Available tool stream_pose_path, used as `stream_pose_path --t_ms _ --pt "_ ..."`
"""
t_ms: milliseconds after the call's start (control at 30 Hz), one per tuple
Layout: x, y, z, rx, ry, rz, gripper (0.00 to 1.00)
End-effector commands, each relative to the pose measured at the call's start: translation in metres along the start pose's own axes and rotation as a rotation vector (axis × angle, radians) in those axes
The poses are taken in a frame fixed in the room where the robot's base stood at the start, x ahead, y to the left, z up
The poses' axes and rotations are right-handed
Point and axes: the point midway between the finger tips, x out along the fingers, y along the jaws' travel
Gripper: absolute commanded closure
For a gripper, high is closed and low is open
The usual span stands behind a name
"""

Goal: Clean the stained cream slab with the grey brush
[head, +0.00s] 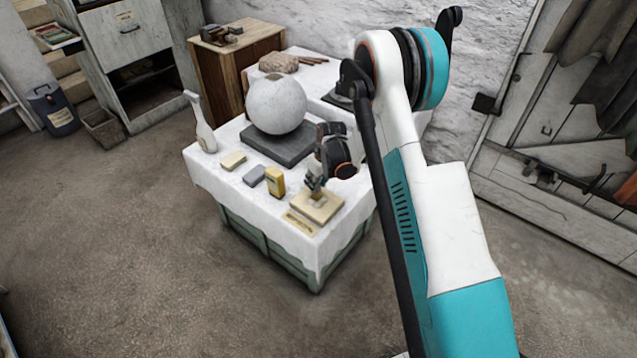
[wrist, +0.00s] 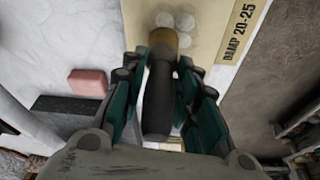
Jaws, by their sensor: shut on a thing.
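The cream slab (head: 322,209) lies flat near the front right corner of the white-covered table. It also shows in the wrist view (wrist: 205,30), with several pale round stains (wrist: 178,20) at the brush tip. My gripper (head: 316,184) is over the slab in the head view. In the wrist view my gripper (wrist: 160,95) is shut on the dark grey handle of the brush (wrist: 158,97). The brush has a brownish-gold head end towards the stains. I cannot tell whether the bristles touch the slab.
A label (head: 301,222) reading "DAMP 20-25" lies before the slab. A yellow box (head: 274,181), a grey block (head: 254,175) and a cream block (head: 233,161) are to its left. A plaster sphere (head: 276,105) and spray bottle (head: 199,122) stand behind. The wrist view shows a pink block (wrist: 87,83).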

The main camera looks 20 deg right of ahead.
Motion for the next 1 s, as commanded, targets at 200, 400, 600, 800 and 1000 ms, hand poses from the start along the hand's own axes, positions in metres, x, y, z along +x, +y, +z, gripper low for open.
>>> stream_pose_path --t_ms 200,400,600,800,1000 --pt "0.003 -0.002 -0.010 -0.001 0.000 0.000 0.96" --pt "0.004 -0.002 -0.013 0.000 0.000 0.000 0.96" --pt "0.003 -0.002 -0.013 0.000 0.000 0.000 0.96" --pt "-0.007 -0.001 -0.007 0.001 0.000 0.000 0.96" --pt "-0.014 0.000 -0.003 0.000 0.000 0.000 0.95"
